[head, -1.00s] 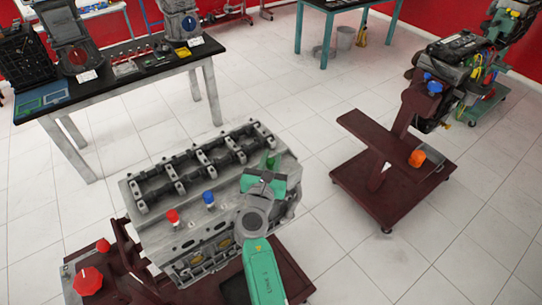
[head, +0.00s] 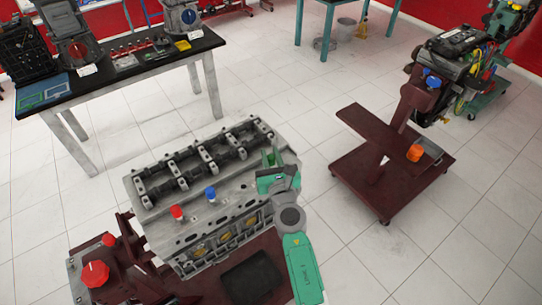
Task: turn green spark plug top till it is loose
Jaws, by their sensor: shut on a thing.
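The grey engine block (head: 165,222) stands on a dark red stand, its top face up. A red spark plug top (head: 177,212) and a blue one (head: 210,194) stand upright on the block's top face. My gripper (head: 270,158) is at the right end of the block, over its top face, in line with the red and blue tops. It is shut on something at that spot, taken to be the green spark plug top.
A black-topped workbench (head: 120,62) with parts stands at the back left. A dark red wheeled stand (head: 345,165) carries another engine at right. A red knob (head: 95,274) sticks up at the front left. Tiled floor is open between them.

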